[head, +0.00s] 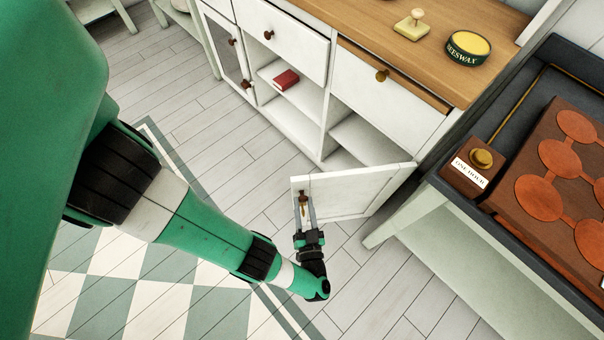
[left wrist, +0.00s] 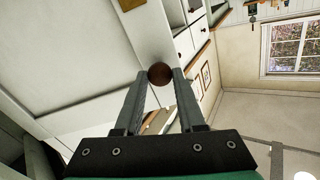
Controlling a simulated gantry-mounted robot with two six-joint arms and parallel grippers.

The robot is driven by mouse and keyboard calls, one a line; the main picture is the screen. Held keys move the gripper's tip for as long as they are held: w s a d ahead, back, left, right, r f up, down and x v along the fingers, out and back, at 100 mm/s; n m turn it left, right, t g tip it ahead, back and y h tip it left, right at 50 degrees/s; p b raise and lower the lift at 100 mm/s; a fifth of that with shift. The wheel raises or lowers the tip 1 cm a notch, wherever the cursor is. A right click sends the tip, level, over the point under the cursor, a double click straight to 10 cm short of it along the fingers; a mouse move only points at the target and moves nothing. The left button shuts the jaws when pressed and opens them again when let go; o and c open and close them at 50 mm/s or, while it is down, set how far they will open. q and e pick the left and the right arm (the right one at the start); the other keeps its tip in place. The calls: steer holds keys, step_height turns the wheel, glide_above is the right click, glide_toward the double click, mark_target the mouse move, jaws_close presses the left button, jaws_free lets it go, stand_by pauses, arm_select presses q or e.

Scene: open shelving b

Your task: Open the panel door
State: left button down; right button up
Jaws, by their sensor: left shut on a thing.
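The white panel door (head: 350,193) in the head view stands swung out from the white cabinet (head: 290,118), showing an open compartment behind it. My left gripper (head: 305,208) is at the door's free edge, shut on the door's brown round knob (head: 302,194). In the left wrist view the knob (left wrist: 160,73) sits between the tips of the two grey fingers, and the white door panel (left wrist: 75,55) fills the left side. My right gripper is in neither view.
A dark-topped table (head: 455,205) with a brown board stands close to the door's right end. A red book (head: 286,79) lies on an open shelf. A beeswax tin (head: 468,46) and a cream block (head: 412,26) sit on the wooden counter. Plank floor left of the door is clear.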

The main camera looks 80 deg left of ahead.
arm_select(q)
steer(key=shift+d+r, duration=0.1)
steer(key=shift+d, duration=0.1)
stand_by(0.3)
steer(key=c, duration=0.5)
jaws_free()
steer(key=shift+a, duration=0.1)
